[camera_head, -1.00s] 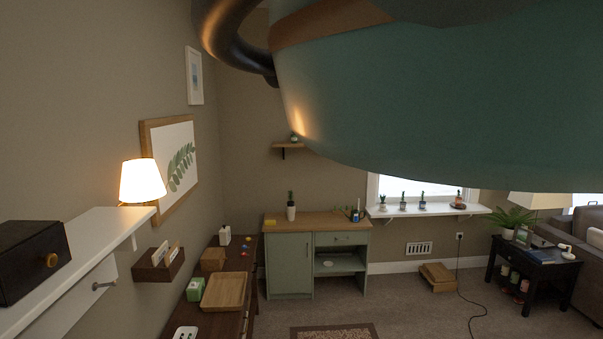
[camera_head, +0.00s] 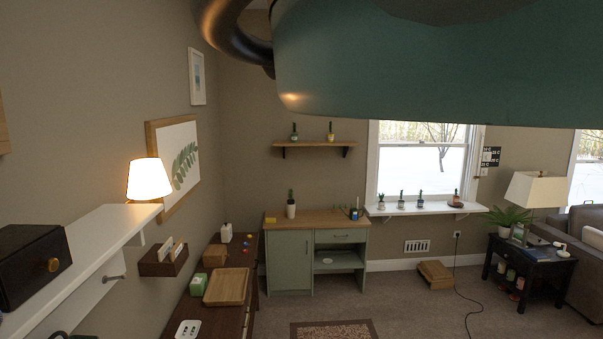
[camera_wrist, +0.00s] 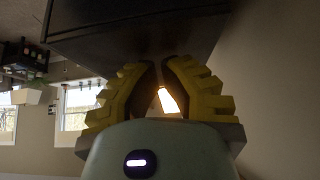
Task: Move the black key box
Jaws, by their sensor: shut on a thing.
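The black key box (camera_head: 28,268), dark with a small brass knob, shows at the left edge of the head view, at the white shelf (camera_head: 112,232). Whether it rests on the shelf or is slightly raised cannot be told. In the wrist view a large dark surface, seemingly the box (camera_wrist: 130,25), fills the top. My gripper (camera_wrist: 162,64), with yellow stepped fingers, is shut on it, its tips against the dark surface. The exact grip is too dark to see. The head view does not show the fingers; my green arm crosses its top.
A lit lamp (camera_head: 148,180), a wall letter holder (camera_head: 163,262) and a dark sideboard with a wooden tray (camera_head: 226,287) lie beyond the shelf. A green cabinet (camera_head: 289,263) stands at the back.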

